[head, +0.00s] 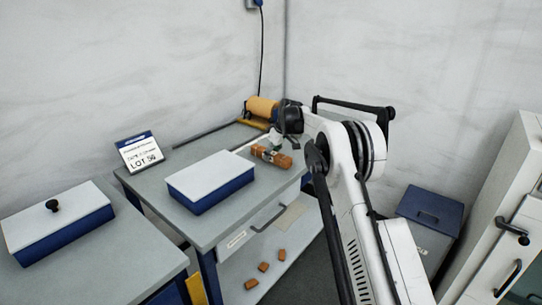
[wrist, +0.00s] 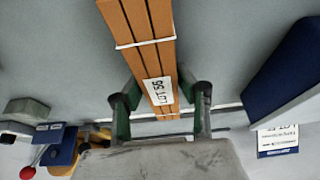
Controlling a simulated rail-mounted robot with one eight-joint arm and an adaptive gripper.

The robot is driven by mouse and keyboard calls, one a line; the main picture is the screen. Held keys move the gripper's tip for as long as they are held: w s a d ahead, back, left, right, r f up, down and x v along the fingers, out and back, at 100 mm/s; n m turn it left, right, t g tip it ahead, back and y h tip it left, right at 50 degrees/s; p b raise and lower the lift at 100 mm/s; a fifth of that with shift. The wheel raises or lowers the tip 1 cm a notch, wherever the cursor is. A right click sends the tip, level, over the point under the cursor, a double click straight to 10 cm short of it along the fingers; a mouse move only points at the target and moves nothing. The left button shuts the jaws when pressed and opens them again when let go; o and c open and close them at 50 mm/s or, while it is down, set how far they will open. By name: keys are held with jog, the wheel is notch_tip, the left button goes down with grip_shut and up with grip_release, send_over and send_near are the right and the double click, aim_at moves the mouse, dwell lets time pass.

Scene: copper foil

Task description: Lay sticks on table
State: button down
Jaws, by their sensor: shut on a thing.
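A bundle of orange-brown sticks (head: 268,154) is at the right part of the middle table (head: 222,232), near its edge. In the wrist view the bundle (wrist: 140,25) is tied with white bands and carries a white lot label. My gripper (head: 277,144) comes down on it from above. In the wrist view my gripper (wrist: 161,98) has its two green-padded fingers on either side of the bundle, shut on it at the labelled end. I cannot tell whether the bundle touches the tabletop or hangs just above it.
A blue box with a white lid (head: 210,174) stands left of the bundle, a lot sign (head: 140,153) behind it. An orange roll (head: 262,107) is at the back. Several orange-brown pieces (head: 263,267) lie on the lower shelf. Another lidded box (head: 58,222) stands on the left table.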

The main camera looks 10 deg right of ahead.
jog(key=c, duration=1.3)
grip_release()
jog(key=shift+o, duration=0.2)
jog(key=v, duration=1.3)
jog(key=s+a+r+m+t, duration=0.1)
jog(key=s+r, duration=0.4)
jog(key=s, duration=0.4)
jog(key=s+a+r+m+h, duration=0.1)
jog(key=s+r+m, duration=0.1)
jog(key=s+r, duration=0.5)
jog(key=s+a+r+m+t, duration=0.1)
jog(key=s+r, duration=0.2)
jog(key=s, duration=0.8)
jog(key=s+f+m, duration=0.1)
jog(key=s+f, duration=0.2)
jog(key=s, duration=0.7)
jog(key=s+f+m+t+h, duration=0.1)
jog(key=s+f, duration=0.3)
jog(key=s, duration=0.7)
jog(key=s+f+m, duration=0.2)
jog(key=s+f, duration=0.2)
jog(key=s, duration=0.7)
jog(key=shift+a+f+t+h+p, duration=0.2)
jog(key=shift+f+t+h+p, duration=0.1)
jog(key=shift+t+h, duration=0.1)
